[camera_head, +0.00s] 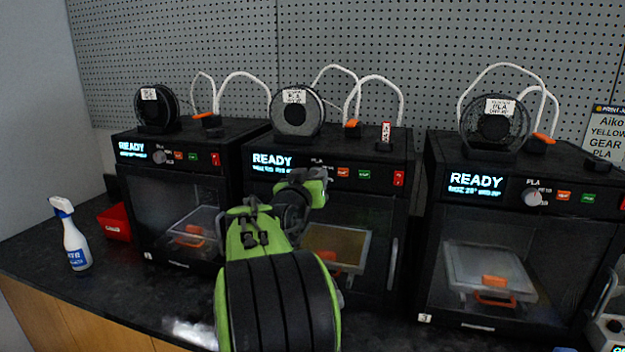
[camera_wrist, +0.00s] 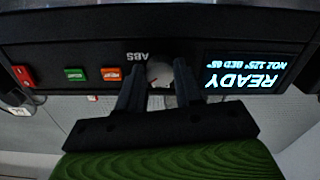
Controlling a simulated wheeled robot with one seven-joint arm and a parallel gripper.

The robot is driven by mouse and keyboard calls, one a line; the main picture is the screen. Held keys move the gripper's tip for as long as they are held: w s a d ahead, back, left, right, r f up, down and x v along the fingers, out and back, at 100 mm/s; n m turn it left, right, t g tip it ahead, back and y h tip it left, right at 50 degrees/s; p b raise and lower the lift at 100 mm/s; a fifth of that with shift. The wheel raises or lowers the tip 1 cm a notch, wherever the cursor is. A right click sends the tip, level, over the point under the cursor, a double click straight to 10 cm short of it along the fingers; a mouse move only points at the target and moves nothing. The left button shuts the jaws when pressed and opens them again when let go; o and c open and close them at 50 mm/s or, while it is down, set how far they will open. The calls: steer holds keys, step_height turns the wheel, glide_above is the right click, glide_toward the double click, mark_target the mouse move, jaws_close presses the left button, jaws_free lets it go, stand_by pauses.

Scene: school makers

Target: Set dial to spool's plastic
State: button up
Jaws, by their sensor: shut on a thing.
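The middle printer (camera_head: 330,146) has a dark spool (camera_head: 297,122) on top with a white tag (camera_head: 293,96) reading PLA. My gripper (camera_wrist: 158,78) is at this printer's front panel, its two fingers shut on a round pale dial (camera_wrist: 159,72). The wrist view is upside down; the label ABS shows beside the dial, and a small red mark shows on the dial. In the head view my gripper (camera_head: 316,182) hides the dial. The panel display (camera_head: 272,161) reads READY.
A left printer (camera_head: 190,142) and a right printer (camera_head: 440,210) stand on the same dark counter, each with a tagged spool. Orange and green buttons (camera_head: 364,174) and a red switch (camera_head: 398,178) sit right of the dial. A spray bottle (camera_head: 73,240) and a red bin (camera_head: 114,222) stand left.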

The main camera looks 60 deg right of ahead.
steer(key=shift+n+p, duration=1)
steer(key=shift+n, duration=4)
steer(key=o, duration=1)
steer(key=shift+o, duration=0.2)
